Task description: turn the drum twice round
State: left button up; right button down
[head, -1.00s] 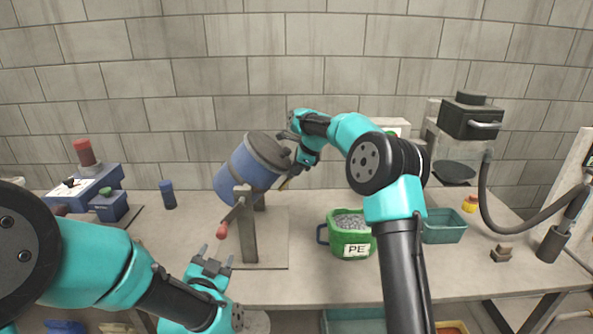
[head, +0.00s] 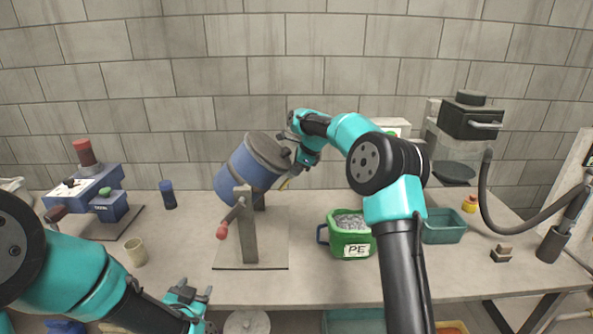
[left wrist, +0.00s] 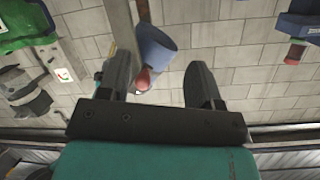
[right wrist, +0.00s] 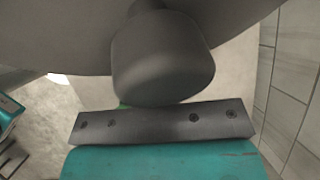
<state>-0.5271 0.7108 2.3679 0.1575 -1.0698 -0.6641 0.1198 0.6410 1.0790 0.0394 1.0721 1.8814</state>
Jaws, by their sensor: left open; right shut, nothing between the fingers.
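The blue drum (head: 247,170) with its grey lid (head: 269,148) hangs tilted on a grey stand (head: 248,228). Its crank ends in a red knob (head: 222,232), pointing down at the front left. My left gripper (head: 196,289) is open and empty, below and left of the knob and apart from it. In the left wrist view the red knob (left wrist: 143,79) shows beyond the open fingers, with the drum (left wrist: 156,47) behind it. My right gripper (head: 291,142) is shut by the lid. In the right wrist view a grey knob on the lid (right wrist: 162,62) hides its fingers.
A green PE bin (head: 349,246) of grey pieces stands right of the stand, with a teal tray (head: 444,228) beyond. A beige cup (head: 135,252), a dark blue cylinder (head: 168,194) and a blue box (head: 109,206) stand at left. Table in front of the stand is clear.

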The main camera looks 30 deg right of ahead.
pick_arm(q)
jog(key=s+a+f+n+g+y, duration=0.1)
jog(key=a+f+n+g+y, duration=0.15)
jog(key=a+f, duration=0.65)
jog(key=s+a+f+n+g, duration=0.8)
jog(key=s+a+f, duration=0.6)
jog(key=s+f, duration=0.3)
jog(key=shift+s+a+f+g, duration=0.35)
jog(key=shift+f+g, duration=0.3)
jog(key=shift+g, duration=0.1)
pick_arm(e)
jog(key=shift+a, duration=0.3)
pick_arm(q)
jog(key=shift+a+n+y, duration=0.1)
jog(key=shift+n+y, duration=0.15)
pick_arm(e)
jog(key=shift+f, duration=0.15)
